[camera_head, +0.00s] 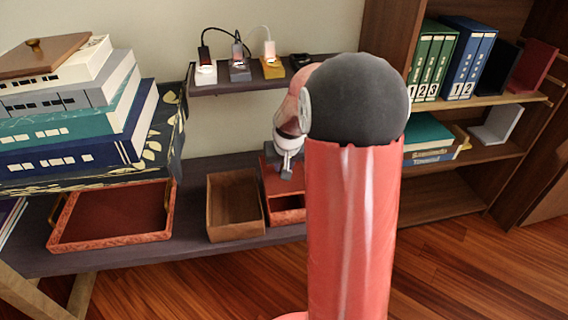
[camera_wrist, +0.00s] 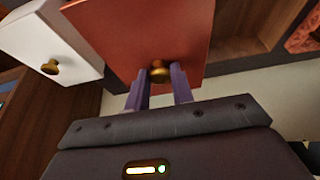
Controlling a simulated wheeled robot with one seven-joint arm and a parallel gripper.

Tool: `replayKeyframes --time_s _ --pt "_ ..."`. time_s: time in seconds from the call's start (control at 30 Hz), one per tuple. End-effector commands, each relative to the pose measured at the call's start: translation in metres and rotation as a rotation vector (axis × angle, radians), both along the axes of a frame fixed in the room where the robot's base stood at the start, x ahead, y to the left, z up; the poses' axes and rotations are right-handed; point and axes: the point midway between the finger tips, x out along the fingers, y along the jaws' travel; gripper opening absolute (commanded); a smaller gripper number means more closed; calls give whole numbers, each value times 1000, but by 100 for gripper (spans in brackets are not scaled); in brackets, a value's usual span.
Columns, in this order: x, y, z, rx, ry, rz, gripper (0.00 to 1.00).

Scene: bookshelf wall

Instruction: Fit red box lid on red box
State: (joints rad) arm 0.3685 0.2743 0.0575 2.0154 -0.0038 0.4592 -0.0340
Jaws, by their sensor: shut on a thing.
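My gripper (camera_head: 287,175) is shut on the gold knob (camera_wrist: 160,72) of the red box lid, seen from close up in the wrist view. The flat red lid (camera_wrist: 135,35) is held over the red box in the head view. The red box (camera_head: 288,216) stands on the low dark bench, and part of its dark inside shows below the lid's near edge. The lid's far side and right side are hidden by my arm. I cannot tell whether the lid touches the box rim.
An open brown box (camera_head: 236,207) stands just left of the red box, and a red tray (camera_head: 108,217) lies further left. A white lid with a gold knob (camera_wrist: 50,67) is close by in the wrist view. A shelf with chargers (camera_head: 245,84) overhangs behind.

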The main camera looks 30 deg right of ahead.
Motion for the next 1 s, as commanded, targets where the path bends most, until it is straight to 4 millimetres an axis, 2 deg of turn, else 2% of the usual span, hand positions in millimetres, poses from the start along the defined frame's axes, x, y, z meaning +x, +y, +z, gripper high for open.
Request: replayKeyframes --time_s 0.1,0.4,1.0 --pt "0 0 -16 0 1 0 0" --pt "0 0 -42 0 0 0 0" --pt "0 0 -45 0 -1 -1 0"
